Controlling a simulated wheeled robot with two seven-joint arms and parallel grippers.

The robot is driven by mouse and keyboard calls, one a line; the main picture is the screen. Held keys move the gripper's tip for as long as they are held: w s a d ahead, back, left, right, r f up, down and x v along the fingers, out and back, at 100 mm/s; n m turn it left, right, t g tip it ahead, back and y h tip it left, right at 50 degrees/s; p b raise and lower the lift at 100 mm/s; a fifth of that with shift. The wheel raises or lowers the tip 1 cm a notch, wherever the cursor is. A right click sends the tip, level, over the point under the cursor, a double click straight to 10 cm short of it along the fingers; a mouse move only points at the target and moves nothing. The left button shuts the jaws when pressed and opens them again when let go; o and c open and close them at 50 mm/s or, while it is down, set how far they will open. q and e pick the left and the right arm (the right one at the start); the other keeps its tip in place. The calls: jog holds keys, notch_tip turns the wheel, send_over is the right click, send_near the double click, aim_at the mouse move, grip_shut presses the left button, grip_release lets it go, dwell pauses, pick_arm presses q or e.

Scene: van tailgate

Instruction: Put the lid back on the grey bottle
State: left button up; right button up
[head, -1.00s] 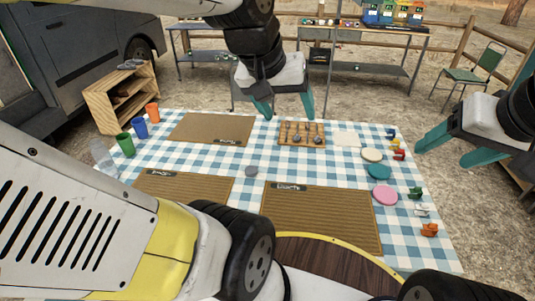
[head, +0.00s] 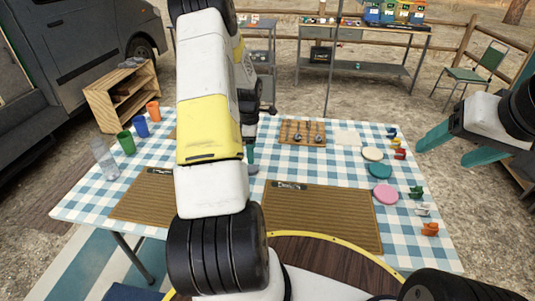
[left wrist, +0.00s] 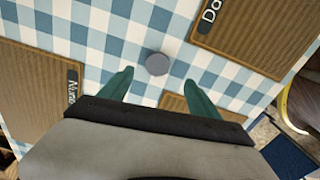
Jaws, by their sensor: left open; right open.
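A small round grey lid (left wrist: 157,64) lies flat on the checked tablecloth in the left wrist view. My right gripper (head: 443,155) is open and empty off the table's right side.
Green (head: 126,144), blue (head: 140,126) and orange (head: 153,111) cups stand near the bottle. Brown mats (head: 322,218) lie on the cloth (head: 330,165). A wooden tray (head: 302,140) holds utensils.

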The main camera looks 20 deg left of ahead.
aim_at(252, 168)
pick_arm(q)
jog(key=shift+a+f, duration=0.1)
jog(key=shift+f, duration=0.4)
notch_tip(252, 168, down, 2)
jog(key=shift+f, duration=0.2)
jog(key=shift+w+a+f, duration=0.1)
jog(key=shift+f, duration=1.25)
jog(key=shift+w+a+f, duration=0.1)
jog(key=shift+f, duration=1.25)
